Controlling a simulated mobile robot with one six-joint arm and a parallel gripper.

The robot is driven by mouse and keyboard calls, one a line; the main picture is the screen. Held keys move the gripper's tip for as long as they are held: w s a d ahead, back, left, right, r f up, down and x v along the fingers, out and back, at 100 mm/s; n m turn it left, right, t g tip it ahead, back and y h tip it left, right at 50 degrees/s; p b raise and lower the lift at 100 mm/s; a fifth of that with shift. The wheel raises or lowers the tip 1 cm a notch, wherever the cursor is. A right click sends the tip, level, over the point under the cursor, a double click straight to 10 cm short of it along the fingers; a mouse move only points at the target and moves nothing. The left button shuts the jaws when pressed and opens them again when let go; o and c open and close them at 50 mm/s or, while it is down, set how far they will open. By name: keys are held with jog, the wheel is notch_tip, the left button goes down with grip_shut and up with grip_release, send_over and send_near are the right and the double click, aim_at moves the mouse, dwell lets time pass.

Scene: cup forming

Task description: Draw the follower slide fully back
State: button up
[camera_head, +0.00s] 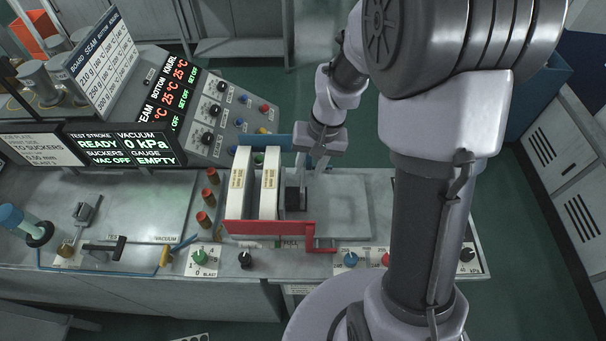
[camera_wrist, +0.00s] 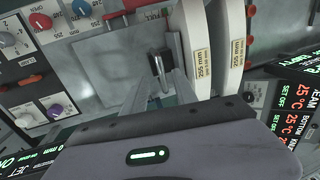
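A small black block with a grey upright post (camera_head: 295,198), which I take for the follower slide's handle, stands just right of two white labelled blocks (camera_head: 268,185) on the bench. It also shows in the wrist view (camera_wrist: 158,64). My gripper (camera_head: 311,172) points down at the post from behind; its two fingers look apart. In the wrist view the fingers (camera_wrist: 170,75) reach toward the post, and I cannot tell whether they touch it. A red rail (camera_head: 270,228) runs along the front of the blocks and ends in a bent red piece by a partly hidden FULL label.
A blue rail (camera_head: 283,141) lies behind the white blocks. Copper-coloured posts (camera_head: 205,197) stand to their left. Knobs, including a blue one (camera_head: 351,259), line the front edge. The grey plate (camera_head: 345,208) right of the black block is clear. The display reads READY and 0 kPa.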

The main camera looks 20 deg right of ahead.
aim_at(303, 183)
jog(key=f, duration=0.3)
jog(key=a+f, duration=0.1)
jog(key=f, duration=0.1)
jog(key=shift+w+f+b, duration=0.15)
jog(key=shift+f+b, duration=0.05)
jog(key=shift+b, duration=0.1)
grip_shut()
dwell(1.0)
